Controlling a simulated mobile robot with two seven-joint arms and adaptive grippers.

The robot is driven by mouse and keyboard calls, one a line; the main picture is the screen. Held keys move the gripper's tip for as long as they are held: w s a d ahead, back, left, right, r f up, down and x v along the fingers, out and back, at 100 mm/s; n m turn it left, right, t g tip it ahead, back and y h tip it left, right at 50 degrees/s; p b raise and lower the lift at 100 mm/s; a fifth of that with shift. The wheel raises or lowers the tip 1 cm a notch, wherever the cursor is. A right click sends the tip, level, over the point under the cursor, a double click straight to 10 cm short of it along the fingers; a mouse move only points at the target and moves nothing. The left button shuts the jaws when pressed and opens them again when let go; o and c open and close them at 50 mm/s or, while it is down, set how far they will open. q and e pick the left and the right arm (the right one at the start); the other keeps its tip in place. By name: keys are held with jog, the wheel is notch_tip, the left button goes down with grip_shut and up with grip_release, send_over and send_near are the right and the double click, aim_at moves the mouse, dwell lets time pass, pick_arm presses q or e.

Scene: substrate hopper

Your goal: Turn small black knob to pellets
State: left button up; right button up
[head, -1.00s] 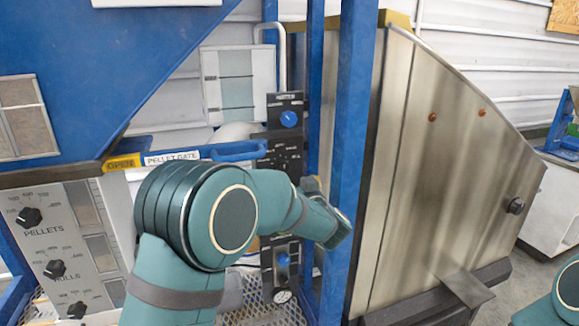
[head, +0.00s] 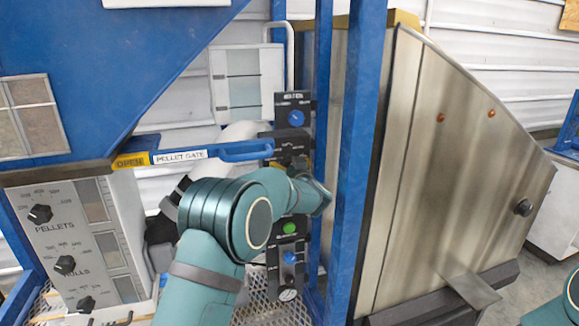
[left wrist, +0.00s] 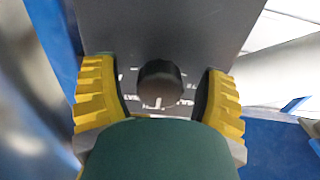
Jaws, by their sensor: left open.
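A small black knob (left wrist: 160,82) with a round cap stands on a dark grey panel (left wrist: 190,30) in the left wrist view. Small white marks sit around it, too blurred to read. My left gripper (left wrist: 158,92) is open, with one yellow finger on each side of the knob and a visible gap at both. In the head view the knob seems to be on the middle black panel (head: 284,140) of the column. There my left gripper (head: 302,164) is mostly hidden behind my teal arm. My right gripper is out of view.
Blue knobs stand above (head: 296,118) and below (head: 290,257), with a green button (head: 290,228) between. A blue post (head: 356,160) and steel hopper (head: 455,170) are close on the right. The blue PELLET GATE handle (head: 245,150) and PELLETS panel (head: 75,235) are left.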

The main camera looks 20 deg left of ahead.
pick_arm(q)
jog(key=shift+c, duration=0.2)
jog(key=c, duration=1.2)
jog(key=shift+o, duration=0.2)
jog(key=shift+n, duration=0.3)
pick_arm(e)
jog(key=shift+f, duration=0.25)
pick_arm(q)
jog(key=shift+n+b, duration=0.75)
jog(key=shift+n, duration=0.05)
jog(key=n+b, duration=0.2)
jog(key=n, duration=0.1)
jog(key=shift+f+n, duration=0.1)
jog(key=shift+n, duration=0.3)
jog(key=n+b, duration=0.4)
jog(key=n, duration=0.1)
jog(key=shift+n+b, duration=1.55)
jog(key=shift+n, duration=0.85)
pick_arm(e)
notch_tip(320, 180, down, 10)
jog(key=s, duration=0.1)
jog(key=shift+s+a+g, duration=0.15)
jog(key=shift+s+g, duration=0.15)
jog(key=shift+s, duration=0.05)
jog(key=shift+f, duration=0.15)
